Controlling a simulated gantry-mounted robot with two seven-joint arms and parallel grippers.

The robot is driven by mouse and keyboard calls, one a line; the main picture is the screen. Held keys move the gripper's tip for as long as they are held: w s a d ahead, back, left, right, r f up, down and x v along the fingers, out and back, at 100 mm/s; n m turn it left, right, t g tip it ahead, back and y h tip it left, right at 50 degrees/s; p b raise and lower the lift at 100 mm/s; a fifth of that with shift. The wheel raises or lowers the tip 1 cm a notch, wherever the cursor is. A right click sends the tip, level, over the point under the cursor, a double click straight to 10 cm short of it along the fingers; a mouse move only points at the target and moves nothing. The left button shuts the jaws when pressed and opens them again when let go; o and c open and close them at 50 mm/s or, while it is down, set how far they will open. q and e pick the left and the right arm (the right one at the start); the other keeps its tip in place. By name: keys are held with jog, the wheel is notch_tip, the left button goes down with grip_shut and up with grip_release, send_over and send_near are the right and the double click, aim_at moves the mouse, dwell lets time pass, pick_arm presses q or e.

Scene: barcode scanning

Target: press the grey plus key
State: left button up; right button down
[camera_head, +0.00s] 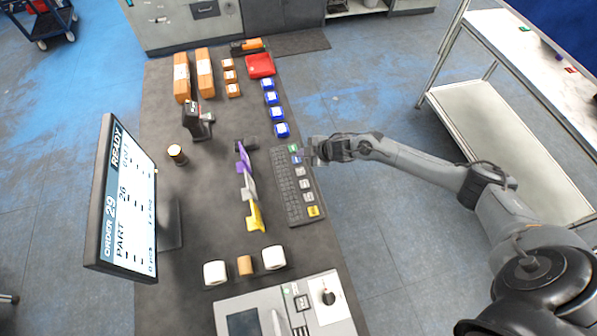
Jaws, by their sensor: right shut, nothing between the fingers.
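A dark keyboard (288,189) lies on the bench with a column of larger colored keys along its right side. A green key (294,148) is at the far end, several pale grey keys (303,184) are in the middle, and a yellow key (313,211) is at the near end. The symbols are too small to read, so I cannot tell which grey key is the plus. My left gripper is out of view.
A monitor (125,200) on the left reads READY and ORDER 29. Purple, grey and yellow tags (251,190) stand left of the keyboard. Blue boxes (277,114) line the bench beyond it. A grey device (262,312) and white rolls (215,272) are nearer.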

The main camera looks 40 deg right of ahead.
jog(key=shift+f, duration=0.15)
jog(key=b, duration=0.6)
send_over(302, 173)
notch_tip(302, 173, down, 6)
jog(key=shift+d+f, duration=0.15)
jog(key=shift+f, duration=0.05)
jog(key=shift+f+b, duration=0.8)
jog(key=shift+f, duration=0.3)
dwell(0.3)
dwell(0.6)
jog(key=shift+f, duration=0.15)
